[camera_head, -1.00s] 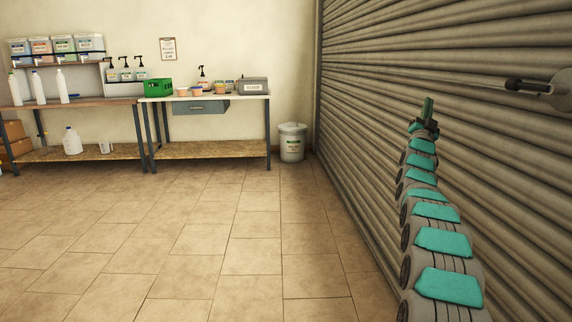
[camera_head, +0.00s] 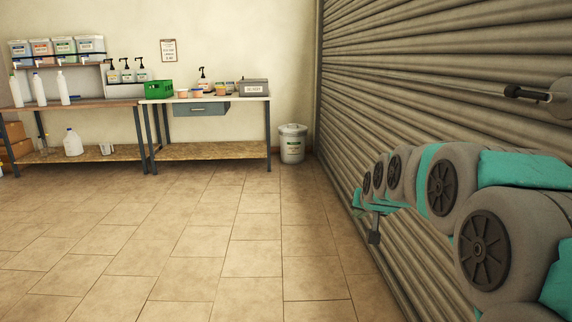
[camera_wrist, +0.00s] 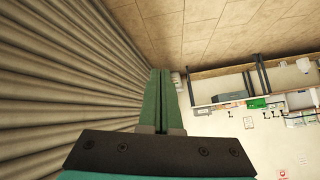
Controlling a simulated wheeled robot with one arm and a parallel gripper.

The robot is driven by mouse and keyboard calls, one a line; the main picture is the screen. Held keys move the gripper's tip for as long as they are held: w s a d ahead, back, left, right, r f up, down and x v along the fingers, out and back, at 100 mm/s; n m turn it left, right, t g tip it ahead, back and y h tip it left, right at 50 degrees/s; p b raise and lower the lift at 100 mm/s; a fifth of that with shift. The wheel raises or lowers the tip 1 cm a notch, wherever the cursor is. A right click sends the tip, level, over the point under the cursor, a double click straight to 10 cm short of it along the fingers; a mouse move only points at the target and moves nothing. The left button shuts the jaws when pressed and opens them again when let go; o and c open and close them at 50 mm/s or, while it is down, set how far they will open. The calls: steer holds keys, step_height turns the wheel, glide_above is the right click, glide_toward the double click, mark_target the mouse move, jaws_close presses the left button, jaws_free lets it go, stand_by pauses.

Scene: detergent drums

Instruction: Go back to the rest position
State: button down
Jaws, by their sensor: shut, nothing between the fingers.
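My gripper (camera_wrist: 160,72) is in the middle of the wrist view. Its two green fingers lie side by side, shut and empty. In the head view my grey and teal arm is bent at the right, close to the roller shutter. I cannot clearly make out the fingers there. No object is near the fingertips.
A ribbed metal shutter (camera_head: 440,100) runs along the right side. Two workbenches with bottles, tubs, a green crate (camera_head: 158,89) and a grey box (camera_head: 253,87) stand at the back wall. A white lidded drum (camera_head: 292,143) stands beside them. The tiled floor (camera_head: 190,235) is clear.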

steer(key=s+a+f+n+g, duration=0.1)
steer(key=s+f+g, duration=0.2)
steer(key=s, duration=1.2)
steer(key=s+a+f+n+g, duration=0.1)
steer(key=s+f+g, duration=0.3)
steer(key=s, duration=1.1)
steer(key=s+a+f+n+g+p, duration=0.1)
steer(key=s+f+g, duration=0.3)
steer(key=s, duration=1.2)
steer(key=shift+a+f, duration=0.25)
steer(key=shift+f, duration=0.45)
steer(key=shift+s, duration=0.1)
